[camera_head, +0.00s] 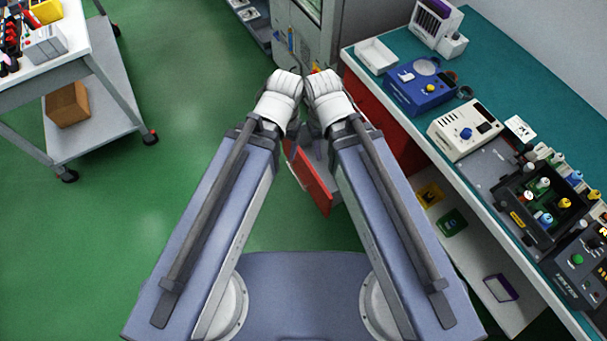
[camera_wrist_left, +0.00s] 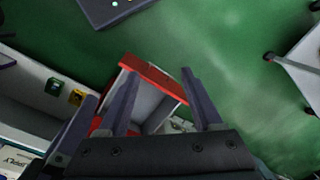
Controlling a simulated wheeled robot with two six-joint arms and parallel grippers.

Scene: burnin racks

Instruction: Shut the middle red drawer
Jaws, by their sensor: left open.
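The red drawer (camera_head: 312,184) is pulled out from under the bench, its red front and pale interior showing below my wrists. In the left wrist view its red front (camera_wrist_left: 152,76) runs slantwise across the space between my left fingertips, with the pale inside beside it. My left gripper (camera_wrist_left: 160,73) is open and empty above the drawer; I cannot tell whether it touches. In the head view my left wrist (camera_head: 283,92) hides most of its fingers. My right gripper (camera_head: 325,92) is close beside it, its jaws hidden by the wrist. The drawer's cabinet is mostly hidden.
A teal-topped bench (camera_head: 480,55) with a red side panel (camera_head: 372,115) stands at right, carrying several instruments. Its lower shelf (camera_head: 478,255) holds small items. A grey cabinet (camera_head: 312,30) stands ahead. A wheeled cart (camera_head: 98,125) is at left. Green floor between is clear.

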